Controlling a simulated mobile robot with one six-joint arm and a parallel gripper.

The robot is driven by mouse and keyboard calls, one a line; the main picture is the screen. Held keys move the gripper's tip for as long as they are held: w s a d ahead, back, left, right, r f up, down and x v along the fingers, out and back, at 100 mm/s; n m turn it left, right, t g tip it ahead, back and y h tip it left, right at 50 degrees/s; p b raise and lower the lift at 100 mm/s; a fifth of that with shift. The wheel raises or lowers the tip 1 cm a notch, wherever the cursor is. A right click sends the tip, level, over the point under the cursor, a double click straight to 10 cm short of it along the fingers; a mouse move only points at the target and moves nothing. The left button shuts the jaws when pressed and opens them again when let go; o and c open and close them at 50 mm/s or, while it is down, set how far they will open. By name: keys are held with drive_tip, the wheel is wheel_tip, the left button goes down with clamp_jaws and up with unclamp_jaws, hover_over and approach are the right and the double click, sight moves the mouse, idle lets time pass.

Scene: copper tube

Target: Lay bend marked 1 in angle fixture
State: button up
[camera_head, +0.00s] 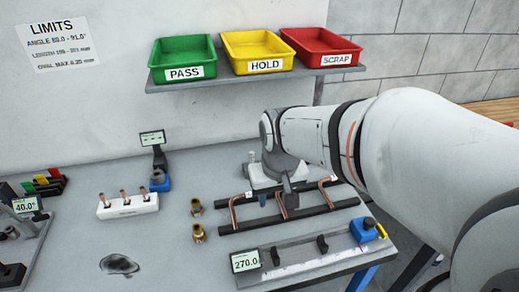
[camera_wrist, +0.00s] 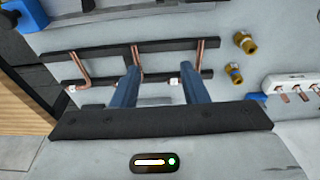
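Three copper bends lie across a rack of two black bars (camera_head: 318,208): a left bend (camera_head: 235,212), a middle bend (camera_head: 281,208) and a right bend (camera_head: 323,191). White tags show on some, but their numbers are too small to read. My gripper (camera_wrist: 158,72) is above the rack, with its two blue fingers apart and nothing held. In the wrist view the middle bend (camera_wrist: 138,60) is by the left finger, and another bend (camera_wrist: 199,58) is beyond the right finger. A fixture with a 40.0° display (camera_head: 26,205), apparently the angle fixture, is cut off at the far left.
A bench gauge reading 270.0 (camera_head: 245,261) lies in front of the rack. Two brass fittings (camera_head: 197,207), a white block with copper pieces (camera_head: 128,208) and a blue-based gauge (camera_head: 160,182) stand left. Green, yellow and red bins (camera_head: 258,51) sit on the shelf behind.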

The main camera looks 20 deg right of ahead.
drive_tip(key=w+d+f+g+p, duration=0.1)
drive_tip(key=w+d+f+p, duration=0.15)
drive_tip(key=w, duration=0.55)
drive_tip(key=g, duration=0.1)
approach(279, 197)
drive_tip(key=shift+s+a+f+p, duration=0.25)
drive_tip(key=shift+s+f+p, duration=0.05)
drive_tip(key=shift+p, duration=0.05)
drive_tip(key=shift+w+d+f+p, duration=0.15)
drive_tip(key=shift+f+p, duration=0.25)
drive_tip(key=shift+f, duration=0.9)
drive_tip(key=shift+w+f+p, duration=0.1)
drive_tip(key=shift+f+p, duration=0.3)
drive_tip(key=shift+f, duration=0.9)
drive_tip(key=shift+w+d+f+p, duration=0.15)
drive_tip(key=shift+f+p, duration=0.25)
drive_tip(key=shift+f, duration=0.9)
clamp_jaws()
